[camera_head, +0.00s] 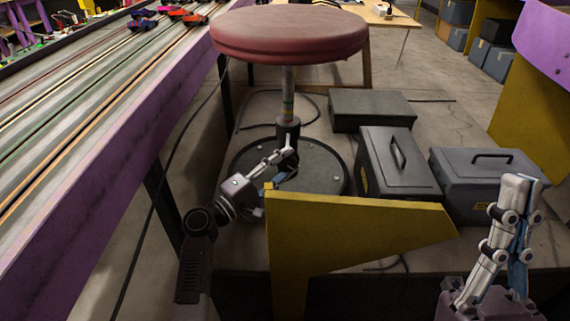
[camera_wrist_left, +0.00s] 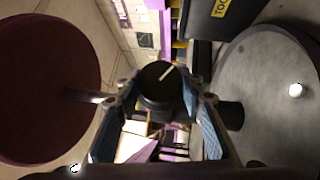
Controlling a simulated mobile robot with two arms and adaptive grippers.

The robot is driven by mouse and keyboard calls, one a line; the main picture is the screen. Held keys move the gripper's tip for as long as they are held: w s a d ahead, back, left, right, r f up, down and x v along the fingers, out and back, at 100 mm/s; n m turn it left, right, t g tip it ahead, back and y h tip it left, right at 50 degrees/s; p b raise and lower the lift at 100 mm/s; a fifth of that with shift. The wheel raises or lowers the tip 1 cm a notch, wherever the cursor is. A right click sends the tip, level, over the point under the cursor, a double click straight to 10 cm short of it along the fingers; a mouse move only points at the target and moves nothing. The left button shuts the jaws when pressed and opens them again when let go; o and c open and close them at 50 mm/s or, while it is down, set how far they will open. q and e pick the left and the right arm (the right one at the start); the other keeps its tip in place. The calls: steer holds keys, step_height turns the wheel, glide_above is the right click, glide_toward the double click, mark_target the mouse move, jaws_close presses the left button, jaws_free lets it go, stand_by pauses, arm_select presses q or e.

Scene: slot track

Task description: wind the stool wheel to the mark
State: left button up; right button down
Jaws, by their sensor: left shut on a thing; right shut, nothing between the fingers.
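The stool has a round dark red seat (camera_head: 290,35) on a pale metal post (camera_head: 288,82), with a coloured band (camera_head: 288,110) on the post above a dark collar (camera_head: 288,130). My left gripper (camera_head: 281,163) is shut on the wheel, with a blue-padded finger on each side. In the head view its fingers largely hide the wheel. My right gripper (camera_head: 518,185) is shut and empty at lower right.
A yellow bracket (camera_head: 350,225) stands in front of the stool. Dark metal boxes (camera_head: 400,165) (camera_head: 485,175) (camera_head: 370,110) sit right of the base. A purple-sided slot track (camera_head: 120,150) with toy cars runs along the left. Open floor shows behind the boxes.

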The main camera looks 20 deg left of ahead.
arm_select(q)
steer(key=o, duration=1.2)
steer(key=v, duration=1.2)
